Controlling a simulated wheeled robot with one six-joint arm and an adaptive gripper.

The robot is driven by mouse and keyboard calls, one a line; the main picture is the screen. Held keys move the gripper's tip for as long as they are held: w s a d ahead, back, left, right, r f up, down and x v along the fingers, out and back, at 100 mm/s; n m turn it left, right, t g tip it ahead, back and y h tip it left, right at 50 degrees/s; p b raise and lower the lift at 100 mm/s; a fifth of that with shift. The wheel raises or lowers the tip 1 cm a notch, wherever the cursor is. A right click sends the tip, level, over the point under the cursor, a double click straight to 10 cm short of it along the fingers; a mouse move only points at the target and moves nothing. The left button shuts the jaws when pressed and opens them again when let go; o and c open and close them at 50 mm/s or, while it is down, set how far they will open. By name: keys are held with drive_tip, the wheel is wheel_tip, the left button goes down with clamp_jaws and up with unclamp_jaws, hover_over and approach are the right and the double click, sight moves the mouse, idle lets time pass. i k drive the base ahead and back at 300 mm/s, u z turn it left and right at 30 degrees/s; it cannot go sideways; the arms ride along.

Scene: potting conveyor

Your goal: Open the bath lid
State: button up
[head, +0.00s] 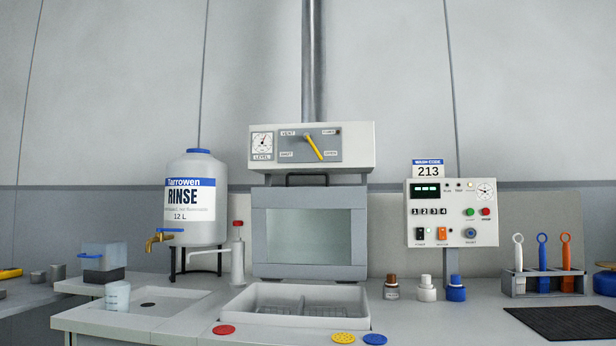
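A white bath (238,304) is set in the bench at the centre, with wire racks (300,309) showing inside it. No cover lies over its opening. A grey framed panel with a pale window (309,236) stands nearly upright behind the bath. It looks like the bath lid, but I cannot tell for certain. A dark handle (300,180) shows at the panel's top edge, below a white box with a yellow pointer (314,147). My gripper is not in view.
A rinse tank (196,202) with a brass tap and a pump bottle (238,260) stand left of the panel. Small bottles (426,290), a control box (452,213) and a tool rack (541,284) stand right. Red (224,329), yellow (343,338) and blue (375,339) discs lie in front.

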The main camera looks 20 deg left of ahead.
sight(353, 198)
drive_tip(key=z, duration=0.05)
drive_tip(key=k, duration=0.15)
drive_tip(key=u, duration=1.25)
drive_tip(key=i, duration=0.55)
drive_tip(key=z, duration=0.3)
